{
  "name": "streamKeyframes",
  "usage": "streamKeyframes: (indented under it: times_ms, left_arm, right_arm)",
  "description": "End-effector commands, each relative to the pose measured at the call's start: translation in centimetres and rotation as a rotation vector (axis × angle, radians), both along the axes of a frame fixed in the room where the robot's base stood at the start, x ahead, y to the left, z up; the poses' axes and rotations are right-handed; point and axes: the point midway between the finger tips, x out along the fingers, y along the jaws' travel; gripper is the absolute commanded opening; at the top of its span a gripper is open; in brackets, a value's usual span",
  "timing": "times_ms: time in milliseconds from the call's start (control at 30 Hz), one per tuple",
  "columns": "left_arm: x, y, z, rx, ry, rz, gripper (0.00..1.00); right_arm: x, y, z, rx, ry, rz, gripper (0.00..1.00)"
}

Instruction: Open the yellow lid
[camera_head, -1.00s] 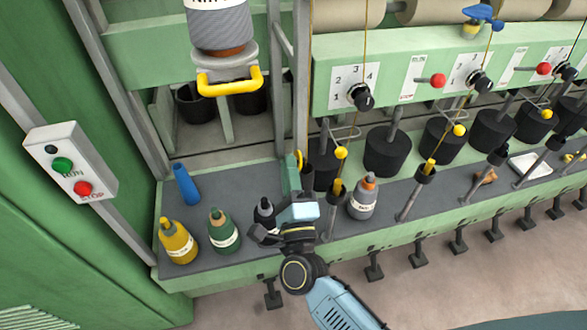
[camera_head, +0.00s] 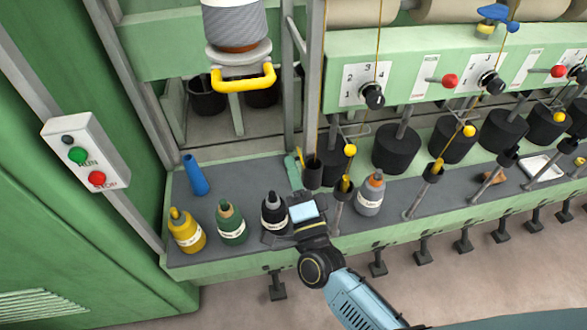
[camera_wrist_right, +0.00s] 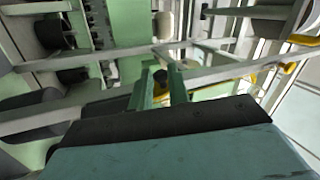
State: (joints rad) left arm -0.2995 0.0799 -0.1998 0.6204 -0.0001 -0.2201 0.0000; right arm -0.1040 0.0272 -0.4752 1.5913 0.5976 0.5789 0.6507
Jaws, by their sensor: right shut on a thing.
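A yellow bottle (camera_head: 187,236) with a yellow nozzle cap (camera_head: 177,213) stands upright at the left of the grey shelf in the head view. A U-shaped yellow handle (camera_head: 245,82) sits below the large spool. I cannot tell which yellow part is the lid. My right gripper (camera_head: 293,168) is over the shelf, behind the black bottle and beside a dark cup, apart from both yellow parts. In the wrist view its two green fingers (camera_wrist_right: 162,88) are shut on a small dark-topped piece (camera_wrist_right: 160,75), mostly hidden between them. My left gripper is out of view.
A green bottle (camera_head: 231,224), a black bottle (camera_head: 275,212) and a grey bottle (camera_head: 370,195) stand on the shelf (camera_head: 235,178). Thin posts line the shelf to the right. A RUN/STOP box (camera_head: 85,155) is at the left.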

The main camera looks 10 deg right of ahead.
Motion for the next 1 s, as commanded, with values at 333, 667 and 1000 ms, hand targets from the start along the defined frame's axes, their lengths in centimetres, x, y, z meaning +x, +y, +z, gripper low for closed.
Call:
streamKeyframes:
  times_ms: [333, 667, 1000]
  left_arm:
    - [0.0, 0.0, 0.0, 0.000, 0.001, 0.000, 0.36]
    - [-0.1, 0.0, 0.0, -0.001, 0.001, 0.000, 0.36]
    - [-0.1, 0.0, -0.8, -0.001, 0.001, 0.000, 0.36]
  right_arm:
    - [0.1, 0.0, 0.1, 0.002, -0.003, -0.001, 0.24]
    - [0.0, 0.0, 0.0, 0.002, -0.001, 0.000, 0.37]
    - [-3.7, -0.5, -1.8, 0.001, 0.004, 0.002, 0.37]
